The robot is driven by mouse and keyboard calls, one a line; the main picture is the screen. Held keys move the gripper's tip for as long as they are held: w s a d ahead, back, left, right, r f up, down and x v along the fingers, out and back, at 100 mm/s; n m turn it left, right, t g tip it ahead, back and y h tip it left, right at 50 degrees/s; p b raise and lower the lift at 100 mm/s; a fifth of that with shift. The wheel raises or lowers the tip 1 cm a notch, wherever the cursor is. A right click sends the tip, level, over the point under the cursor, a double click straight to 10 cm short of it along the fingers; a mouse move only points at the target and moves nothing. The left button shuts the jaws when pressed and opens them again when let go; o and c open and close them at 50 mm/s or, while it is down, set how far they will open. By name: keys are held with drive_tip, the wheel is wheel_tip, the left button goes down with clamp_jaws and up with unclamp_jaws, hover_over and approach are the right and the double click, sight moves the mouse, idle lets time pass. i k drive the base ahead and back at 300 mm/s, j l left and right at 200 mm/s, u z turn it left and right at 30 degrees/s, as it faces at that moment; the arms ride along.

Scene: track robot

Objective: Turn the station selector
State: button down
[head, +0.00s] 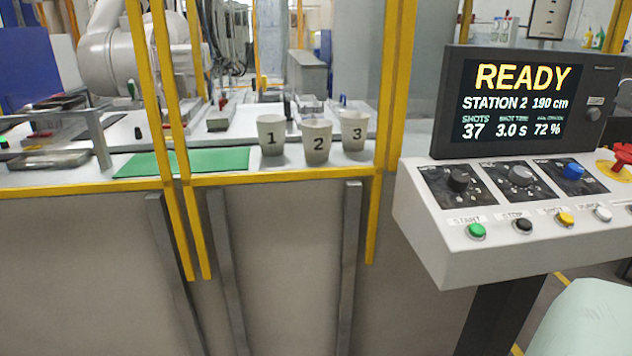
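A control console (425,222) with a sloped white panel stands at the right. Its top row has three rotary knobs: a black knob (458,181) at the left, a grey knob (522,176) in the middle and a blue knob (573,171) at the right. Their labels are too small to read, so I cannot tell which one is the station selector. The screen (515,100) above reads READY, STATION 2, 190 cm, SHOTS 37, 3.0 s and 72 %. Cups numbered 1 (271,138), 2 (317,143) and 3 (354,132) stand on the bench. My gripper is not in view.
Below the knobs are green (476,231), black (523,225), yellow (566,219) and white (602,213) buttons. A red emergency stop (621,158) sits at the right edge. Yellow posts (391,90) frame the bench, which has a green mat (180,162).

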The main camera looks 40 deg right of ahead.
sight(458, 180)
drive_tip(key=z, duration=2.4)
